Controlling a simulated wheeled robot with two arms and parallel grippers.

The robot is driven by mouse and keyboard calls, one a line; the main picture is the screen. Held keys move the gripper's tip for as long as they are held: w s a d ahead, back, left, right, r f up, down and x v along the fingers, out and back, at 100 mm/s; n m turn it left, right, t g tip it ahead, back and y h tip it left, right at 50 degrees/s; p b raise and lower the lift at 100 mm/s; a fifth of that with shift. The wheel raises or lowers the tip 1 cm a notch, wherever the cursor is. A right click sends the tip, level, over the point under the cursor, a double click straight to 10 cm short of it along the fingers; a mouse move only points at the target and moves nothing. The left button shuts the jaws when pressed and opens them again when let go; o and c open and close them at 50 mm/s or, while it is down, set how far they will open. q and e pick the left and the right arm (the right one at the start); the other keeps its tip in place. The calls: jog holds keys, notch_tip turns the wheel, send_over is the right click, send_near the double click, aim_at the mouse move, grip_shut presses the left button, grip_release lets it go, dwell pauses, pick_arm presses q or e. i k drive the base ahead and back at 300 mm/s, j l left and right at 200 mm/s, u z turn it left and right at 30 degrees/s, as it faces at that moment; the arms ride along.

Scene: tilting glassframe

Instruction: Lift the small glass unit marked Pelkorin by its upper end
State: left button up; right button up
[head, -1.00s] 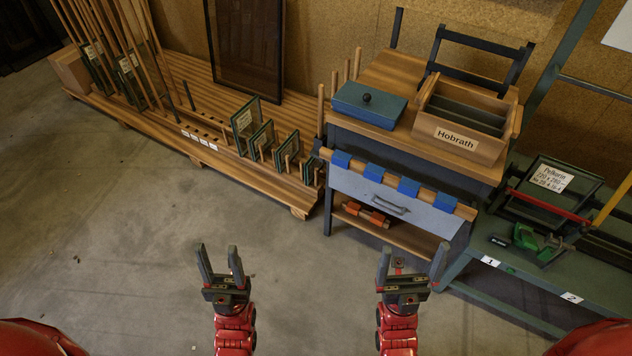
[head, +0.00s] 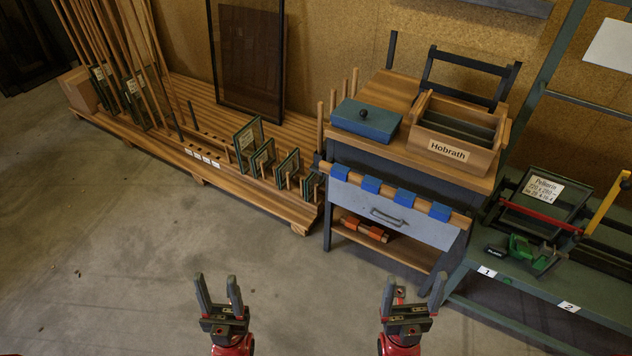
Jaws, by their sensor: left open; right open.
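The small glass unit marked Pelkorin (head: 560,213) lies tilted in a dark frame on the green bench at the right, with a white label near its upper left. A red bar crosses it low down. My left gripper (head: 219,287) is open and empty above the floor at the lower middle. My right gripper (head: 415,290) is open and empty in front of the wooden cart, well left of and apart from the glass unit.
A green clamp-like tool (head: 532,254) sits before the unit, and a yellow bar (head: 602,205) rises to its right. Number plates 1 (head: 487,271) and 2 (head: 569,307) mark the bench edge. The cart (head: 335,205) carries a Hobrath box (head: 455,152).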

aim_at(313, 178)
jog(key=i+j+z, duration=0.15)
jog(key=z, duration=0.2)
jog(key=i+j+z, duration=0.1)
jog(key=z, duration=0.3)
jog(key=i+j+z, duration=0.1)
jog(key=j, duration=0.3)
jog(key=i+j+z, duration=0.15)
jog(key=j, duration=0.3)
jog(key=i+j+z, duration=0.1)
jog(key=j, duration=0.35)
jog(key=i+j+z, duration=0.1)
jog(key=j, duration=0.35)
jog(key=i+j+z, duration=0.1)
jog(key=j, duration=0.4)
jog(key=i+j, duration=0.1)
jog(key=j, duration=0.3)
jog(key=i+j, duration=0.1)
jog(key=j, duration=0.3)
jog(key=i+j, duration=0.15)
jog(key=j, duration=0.2)
jog(key=i+j, duration=0.1)
jog(key=j, duration=0.3)
jog(key=i+j, duration=0.1)
jog(key=j, duration=0.3)
jog(key=i+j, duration=0.1)
jog(key=j, duration=0.3)
jog(key=i+l, duration=0.3)
jog(key=l+z, duration=0.05)
